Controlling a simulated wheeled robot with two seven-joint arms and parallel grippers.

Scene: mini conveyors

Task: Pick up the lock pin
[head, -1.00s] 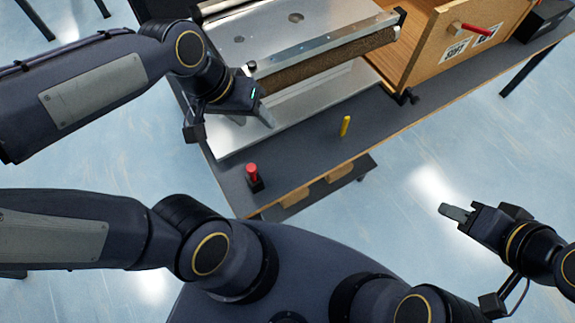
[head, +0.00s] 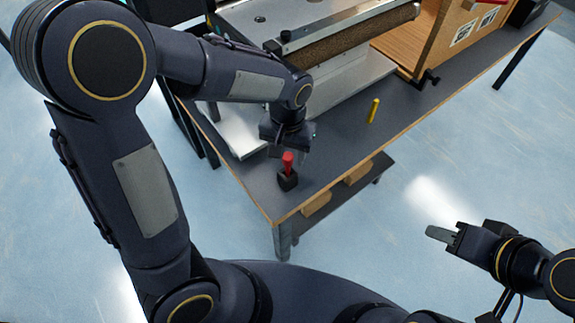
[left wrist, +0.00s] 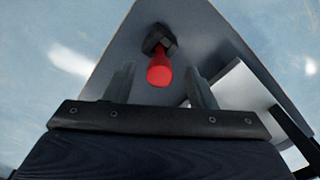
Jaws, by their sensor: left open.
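The lock pin, which I take to be the red-handled piece (head: 288,160), stands in a small black block (head: 287,180) near the table's front left corner. It also shows in the left wrist view as a red handle (left wrist: 159,70) with the black block (left wrist: 158,40) beyond it. My left gripper (head: 287,152) is open just above and behind the red handle. In the left wrist view the handle appears between its two spread fingers (left wrist: 163,82), with gaps on both sides; contact does not show. My right gripper (head: 442,234) is away from the table, its finger gap unclear.
A yellow pin (head: 373,111) stands on the dark table (head: 335,140) to the right. A conveyor with a brown roller (head: 345,46) and a wooden box (head: 440,50) stand behind. A lower shelf (head: 345,195) shows below the front edge.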

